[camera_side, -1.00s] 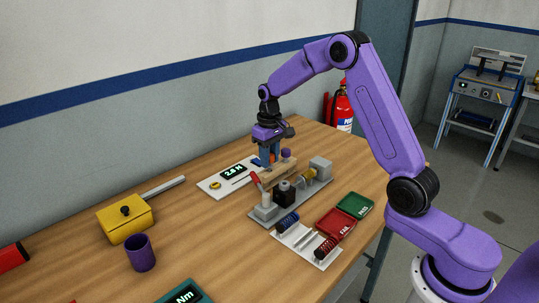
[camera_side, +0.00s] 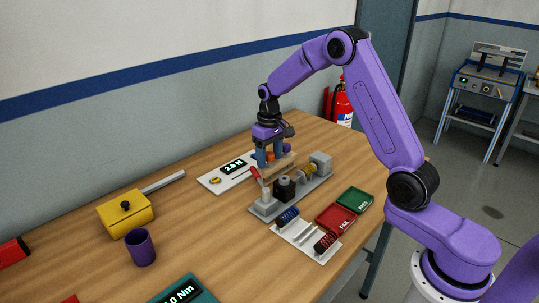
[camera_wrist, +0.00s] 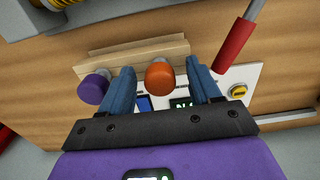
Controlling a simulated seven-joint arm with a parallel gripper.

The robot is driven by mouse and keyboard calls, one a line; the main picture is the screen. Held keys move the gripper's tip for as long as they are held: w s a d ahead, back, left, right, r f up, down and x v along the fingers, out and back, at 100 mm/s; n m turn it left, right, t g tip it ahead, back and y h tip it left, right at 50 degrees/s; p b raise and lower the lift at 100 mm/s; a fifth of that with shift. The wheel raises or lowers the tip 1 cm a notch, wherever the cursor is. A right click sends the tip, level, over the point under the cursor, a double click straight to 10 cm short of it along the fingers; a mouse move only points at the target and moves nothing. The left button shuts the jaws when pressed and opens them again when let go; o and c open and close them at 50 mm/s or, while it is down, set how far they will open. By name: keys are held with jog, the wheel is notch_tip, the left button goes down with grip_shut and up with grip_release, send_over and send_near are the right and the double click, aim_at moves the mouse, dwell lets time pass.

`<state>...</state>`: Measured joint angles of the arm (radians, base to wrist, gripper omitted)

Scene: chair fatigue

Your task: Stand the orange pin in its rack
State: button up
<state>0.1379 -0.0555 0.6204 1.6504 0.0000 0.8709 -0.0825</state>
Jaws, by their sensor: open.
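The orange pin (camera_wrist: 160,77) shows its round orange head between my fingers in the wrist view. It stands at the wooden rack (camera_wrist: 130,58), in line with a purple pin (camera_wrist: 94,88) to its left. Its lower end is hidden, so how deep it sits cannot be seen. My gripper (camera_wrist: 160,70) is open, with one blue finger on each side of the orange head and a gap on both sides. In the side view my gripper (camera_side: 270,157) is low over the rack (camera_side: 280,167), and the orange head is partly visible between the fingers.
A grey fixture (camera_side: 293,198) with a red-handled lever stands just in front of the rack. A white panel with a display (camera_side: 220,178) lies behind it. Red (camera_side: 336,218) and green (camera_side: 355,200) trays and a spring holder (camera_side: 305,243) are nearer.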

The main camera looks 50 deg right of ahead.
notch_tip(320, 180, up, 17)
jog(key=shift+r, duration=0.2)
dwell(0.4)
dwell(0.4)
jog(key=s+a+f+n, duration=0.3)
jog(key=s+a+n, duration=0.3)
jog(key=s+a, duration=0.85)
jog(key=s+d+f+n, duration=0.2)
jog(key=s+f+n, duration=0.1)
jog(key=s, duration=0.9)
jog(key=s+d+f+n, duration=0.2)
jog(key=s+f+n, duration=0.1)
jog(key=s, duration=0.8)
jog(key=shift+s+f+n, duration=0.2)
jog(key=shift+s+n, duration=0.1)
jog(key=shift+s, duration=0.05)
